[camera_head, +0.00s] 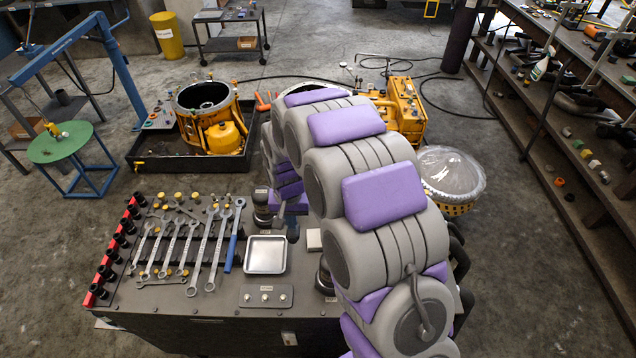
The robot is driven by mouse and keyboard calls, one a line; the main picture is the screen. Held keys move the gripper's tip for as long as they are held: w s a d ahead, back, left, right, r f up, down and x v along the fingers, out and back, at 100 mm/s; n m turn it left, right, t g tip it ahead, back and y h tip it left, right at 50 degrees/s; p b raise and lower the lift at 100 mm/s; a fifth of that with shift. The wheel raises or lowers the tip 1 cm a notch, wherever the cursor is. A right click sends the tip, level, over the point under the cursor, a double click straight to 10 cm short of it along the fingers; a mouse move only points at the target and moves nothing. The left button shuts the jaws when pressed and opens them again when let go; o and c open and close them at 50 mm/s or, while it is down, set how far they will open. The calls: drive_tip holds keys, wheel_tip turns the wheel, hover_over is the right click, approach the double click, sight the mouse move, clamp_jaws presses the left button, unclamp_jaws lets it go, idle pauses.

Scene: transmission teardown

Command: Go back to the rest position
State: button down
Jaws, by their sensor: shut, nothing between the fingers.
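My grey arm with purple pads arches up from the lower right and bends down over the back right of the dark workbench (205,323). My gripper (292,229) is at the far end of the arm, small and partly hidden behind the arm links. It is shut with nothing in it. It is to the right of a dark cylinder (262,208) and behind the square metal tray (265,255), which looks empty. I cannot tell its exact height above the bench.
Several wrenches (190,245) and a red socket rail (112,257) lie on the bench's left. Behind are a black drip tray (145,163) with a yellow housing (212,120), and a yellow machine (405,108). A green stool (60,143) stands left; shelves (570,165) line the right.

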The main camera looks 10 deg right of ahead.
drive_tip(key=s+d+r+b, duration=0.1)
drive_tip(key=s+d+r, duration=0.15)
drive_tip(key=s, duration=0.25)
drive_tip(key=s+d+r+n+b, duration=0.1)
drive_tip(key=s+d+r+b, duration=0.1)
drive_tip(key=s+r, duration=0.3)
drive_tip(key=s+d+r+b, duration=0.1)
drive_tip(key=s+d+r, duration=0.2)
drive_tip(key=s, duration=0.3)
drive_tip(key=s+d+r+n+g+b, duration=0.1)
drive_tip(key=s+d+b, duration=0.1)
drive_tip(key=s, duration=1.6)
drive_tip(key=shift+d+r+g+b, duration=0.15)
drive_tip(key=shift+d+g+b, duration=0.2)
drive_tip(key=shift+d+g, duration=0.05)
